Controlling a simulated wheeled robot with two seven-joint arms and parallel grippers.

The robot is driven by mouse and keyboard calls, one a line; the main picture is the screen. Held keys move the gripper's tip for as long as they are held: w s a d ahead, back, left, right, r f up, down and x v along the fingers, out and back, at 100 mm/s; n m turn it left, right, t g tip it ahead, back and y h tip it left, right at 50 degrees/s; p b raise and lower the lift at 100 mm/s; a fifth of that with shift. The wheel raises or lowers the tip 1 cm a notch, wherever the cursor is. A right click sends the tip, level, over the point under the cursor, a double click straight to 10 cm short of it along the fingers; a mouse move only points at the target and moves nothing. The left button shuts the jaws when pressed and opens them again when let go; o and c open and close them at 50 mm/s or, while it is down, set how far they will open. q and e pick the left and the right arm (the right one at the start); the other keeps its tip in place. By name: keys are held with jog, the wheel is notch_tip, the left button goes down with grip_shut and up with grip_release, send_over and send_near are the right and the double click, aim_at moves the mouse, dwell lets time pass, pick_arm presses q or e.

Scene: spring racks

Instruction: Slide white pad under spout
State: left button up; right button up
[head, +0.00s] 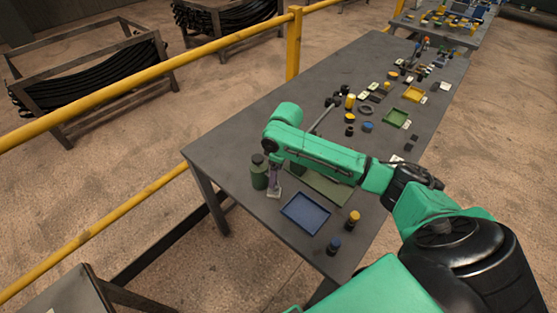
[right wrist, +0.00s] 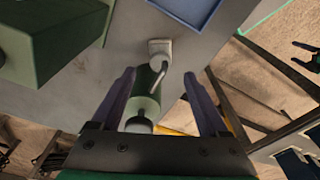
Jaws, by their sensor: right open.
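The small white pad (head: 274,192) lies on the grey table near its left edge, beside a dark green bottle (head: 259,172) with a dark cap. In the right wrist view the pad (right wrist: 160,47) lies beyond my fingertips, with a thin grey spout-like piece (right wrist: 162,75) over or beside it; I cannot tell if they touch. The bottle (right wrist: 143,105) shows between and below the fingers there. My right gripper (right wrist: 162,85) is open and empty, pointing down above the pad; in the head view its fingers (head: 273,178) partly hide the pad. My left gripper is not in view.
A blue tray (head: 285,213) lies right of the pad. A yellow-topped jar (head: 353,220) and a blue-topped jar (head: 334,245) stand near the front edge. A green tray (head: 340,194) lies under my arm. A yellow rail (head: 150,75) runs beyond the table.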

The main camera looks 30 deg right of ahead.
notch_tip(320, 180, up, 8)
jog(key=shift+s+d+b, duration=0.3)
jog(key=shift+s, duration=0.05)
jog(key=shift+f, duration=0.15)
